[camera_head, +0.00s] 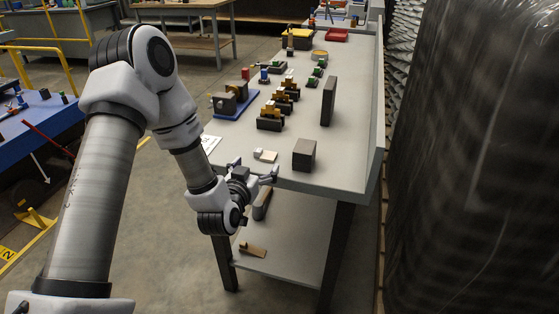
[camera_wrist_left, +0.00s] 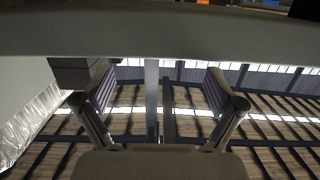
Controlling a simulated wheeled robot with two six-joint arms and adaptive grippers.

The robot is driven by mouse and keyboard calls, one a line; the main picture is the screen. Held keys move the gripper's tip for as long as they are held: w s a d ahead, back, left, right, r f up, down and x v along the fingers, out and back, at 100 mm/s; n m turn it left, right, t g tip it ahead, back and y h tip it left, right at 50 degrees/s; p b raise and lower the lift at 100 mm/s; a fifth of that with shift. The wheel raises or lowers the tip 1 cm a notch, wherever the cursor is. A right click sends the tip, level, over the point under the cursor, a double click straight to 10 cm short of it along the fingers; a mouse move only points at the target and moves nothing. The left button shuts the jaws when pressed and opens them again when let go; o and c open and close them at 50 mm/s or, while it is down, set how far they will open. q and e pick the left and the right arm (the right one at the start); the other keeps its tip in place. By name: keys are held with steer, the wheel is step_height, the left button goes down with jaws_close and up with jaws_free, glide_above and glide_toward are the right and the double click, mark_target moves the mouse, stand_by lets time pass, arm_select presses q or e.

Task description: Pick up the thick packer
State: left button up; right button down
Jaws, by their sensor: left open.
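Two small pale blocks (camera_head: 264,155) lie close together on the near end of the grey table; one looks whiter, the other more beige. One of them may be the thick packer, but I cannot tell which at this size. My left gripper (camera_head: 254,172) is at the table's near edge, just in front of these blocks. Its fingers are spread and hold nothing. In the left wrist view the open fingers (camera_wrist_left: 158,102) show with an empty gap between them, and no packer is visible there. My right gripper is out of view.
A dark cube-like block (camera_head: 304,154) stands right of the pale blocks, with a tall dark slab (camera_head: 328,101) behind it. Several black-and-tan parts (camera_head: 270,117) and a blue-based fixture (camera_head: 235,104) stand farther left. The table's right middle (camera_head: 347,140) is clear.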

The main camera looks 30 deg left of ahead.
mark_target(265, 155)
arm_select(q)
steer(key=x, duration=0.7)
steer(key=shift+w+r, duration=0.15)
steer(key=c, duration=1.3)
